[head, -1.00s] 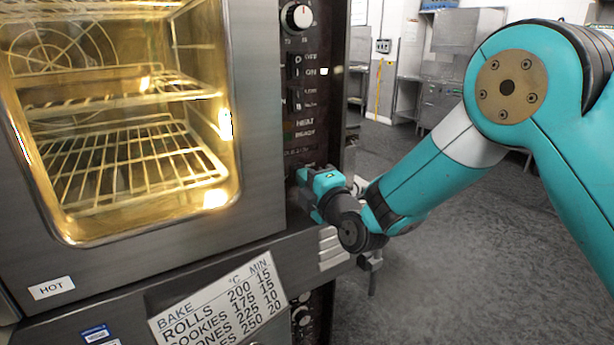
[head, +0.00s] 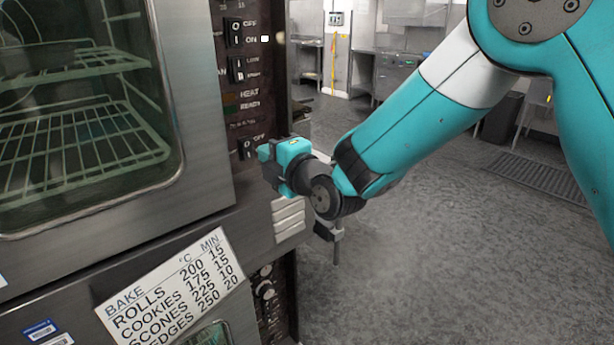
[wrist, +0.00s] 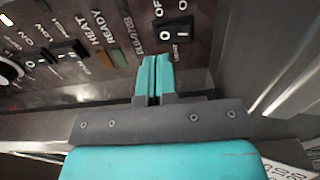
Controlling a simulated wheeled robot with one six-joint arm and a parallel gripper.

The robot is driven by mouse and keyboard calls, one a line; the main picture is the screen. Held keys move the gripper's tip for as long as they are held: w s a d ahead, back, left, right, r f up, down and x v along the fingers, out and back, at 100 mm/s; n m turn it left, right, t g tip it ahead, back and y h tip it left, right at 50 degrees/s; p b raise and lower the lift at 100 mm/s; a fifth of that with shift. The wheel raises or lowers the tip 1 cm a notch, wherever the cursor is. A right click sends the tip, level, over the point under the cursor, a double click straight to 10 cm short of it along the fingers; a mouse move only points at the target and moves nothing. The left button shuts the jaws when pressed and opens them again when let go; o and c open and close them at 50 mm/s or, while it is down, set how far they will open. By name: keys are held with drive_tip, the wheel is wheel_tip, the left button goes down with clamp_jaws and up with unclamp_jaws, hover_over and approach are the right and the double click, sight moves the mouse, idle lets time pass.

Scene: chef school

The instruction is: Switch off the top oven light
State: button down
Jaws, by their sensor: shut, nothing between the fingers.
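My gripper (head: 266,153) is just to the right of the switch in the head view. In the wrist view its teal fingers (wrist: 154,62) are together and empty, with their tips just below and left of the switch. A small gap seems to separate them.
Other rocker switches (head: 235,70) sit higher on the same panel. A lower oven with a knob (head: 264,288) and a baking chart (head: 180,285) is below. The grey floor (head: 430,240) to the right is open.

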drive_tip(key=b+v, duration=0.3)
drive_tip(key=v, duration=0.5)
drive_tip(key=shift+s+r, duration=0.25)
drive_tip(key=shift+r, duration=0.15)
drive_tip(key=shift+d, duration=0.1)
